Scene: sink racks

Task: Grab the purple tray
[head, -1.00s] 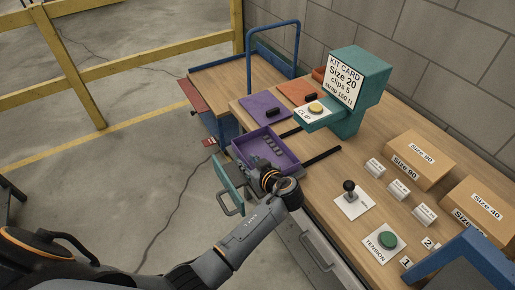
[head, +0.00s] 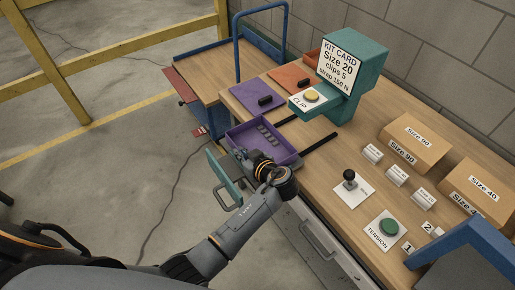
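The purple tray (head: 283,158) is an open, shallow box at the bench's front edge, with several small grey pieces inside. My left arm reaches in from the lower left. Its wrist is in front of the tray's near side and hides part of it. My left gripper (head: 243,157) is dark and small beside the tray's near left wall. Its fingers are mostly hidden, so I cannot tell whether they touch the tray or are open. My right gripper is not in view.
A teal drawer front (head: 221,176) with a grey handle sticks out below the tray. A purple panel (head: 252,88) with a black knob lies behind it. The teal kit card stand (head: 352,85) is to the right. Open floor lies left.

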